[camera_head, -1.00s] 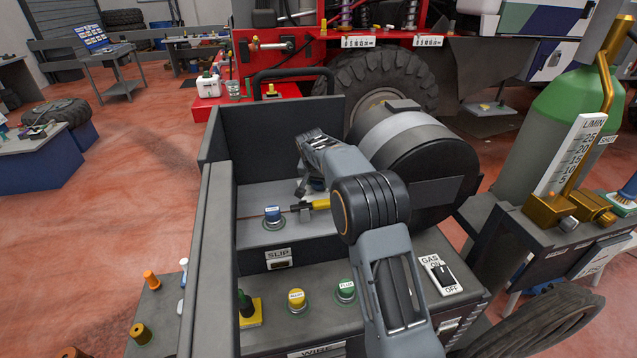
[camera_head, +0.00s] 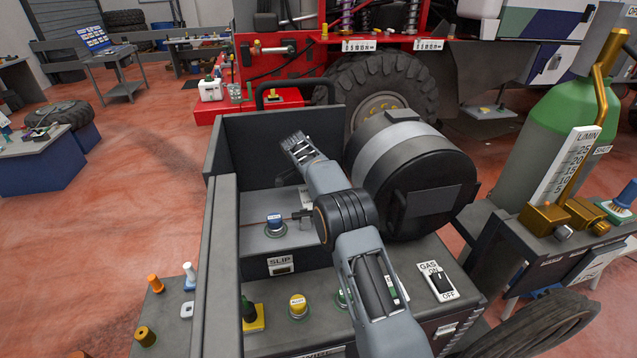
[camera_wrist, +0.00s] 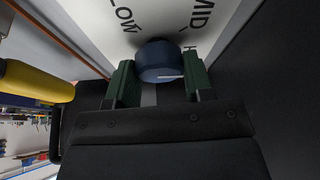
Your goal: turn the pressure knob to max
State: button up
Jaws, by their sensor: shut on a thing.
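The pressure knob (camera_wrist: 160,58) is a dark blue round knob with a white line on its face. In the wrist view it stands on a pale panel (camera_wrist: 90,22) printed LOW, MID and a partly hidden word starting with H. The white line points right in that view. My gripper (camera_wrist: 160,80) is shut on the knob, a dark green finger on each side.
A yellow cylinder (camera_wrist: 38,82) is close at left in the wrist view.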

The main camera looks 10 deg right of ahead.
jog(key=m+g+p, duration=0.1)
jog(key=m, duration=0.1)
jog(key=m+p, duration=0.2)
jog(key=shift+w+m+g, duration=0.1)
jog(key=shift+m+g, duration=0.3)
dwell(0.4)
jog(key=o, duration=0.9)
jog(key=shift+r, duration=0.15)
